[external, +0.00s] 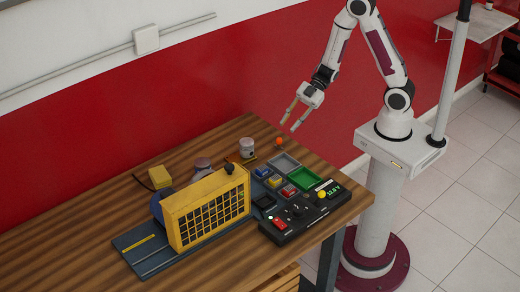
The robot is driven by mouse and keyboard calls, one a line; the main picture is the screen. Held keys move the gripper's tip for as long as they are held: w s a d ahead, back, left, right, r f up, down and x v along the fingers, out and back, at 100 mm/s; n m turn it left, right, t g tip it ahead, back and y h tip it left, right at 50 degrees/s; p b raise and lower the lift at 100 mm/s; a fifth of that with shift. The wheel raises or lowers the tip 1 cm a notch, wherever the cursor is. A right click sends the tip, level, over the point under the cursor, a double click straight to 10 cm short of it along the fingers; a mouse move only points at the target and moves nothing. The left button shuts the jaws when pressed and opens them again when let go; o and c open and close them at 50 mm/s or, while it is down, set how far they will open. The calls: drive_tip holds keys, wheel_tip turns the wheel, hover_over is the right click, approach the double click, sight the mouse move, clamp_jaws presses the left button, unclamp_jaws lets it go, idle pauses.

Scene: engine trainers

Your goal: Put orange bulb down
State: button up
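The orange bulb (279,141) is a small round orange thing at the back right of the wooden table, just inside the table's edge. It appears to rest on the tabletop. My gripper (287,127) is above and slightly to the right of it in the external view. Its two fingers are spread apart and point down and to the left.
Grey (284,161) and green (304,178) trays lie in front of the bulb. A black control box (290,223) with a lit display, a yellow grilled engine trainer (208,207) and jars (247,147) also stand on the table (110,215). The table's left side is mostly clear.

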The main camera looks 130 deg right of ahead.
sight(278, 144)
drive_tip(key=shift+s+d+f+n+g+h, duration=0.1)
drive_tip(key=shift+s+d+f+n+g, duration=0.15)
drive_tip(key=shift+f, duration=0.2)
drive_tip(key=shift+s+d+f+n+g+h, duration=0.1)
drive_tip(key=shift+s+d+f+g, duration=0.1)
drive_tip(key=shift+s+f, duration=0.15)
drive_tip(key=shift+s+d+f+n+g+h, duration=0.15)
drive_tip(key=shift+s+f+g, duration=0.1)
drive_tip(key=shift+f, duration=0.25)
drive_tip(key=shift+w, duration=0.1)
drive_tip(key=shift+x, duration=1.2)
drive_tip(key=shift+w, duration=0.1)
drive_tip(key=shift+x, duration=1.6)
drive_tip(key=shift+w+a+f, duration=0.1)
drive_tip(key=shift+w+f, duration=0.1)
drive_tip(key=shift+w, duration=0.25)
drive_tip(key=shift+w+a+f, duration=0.1)
drive_tip(key=shift+w+f, duration=0.05)
drive_tip(key=shift+w, duration=0.3)
drive_tip(key=shift+c, duration=0.3)
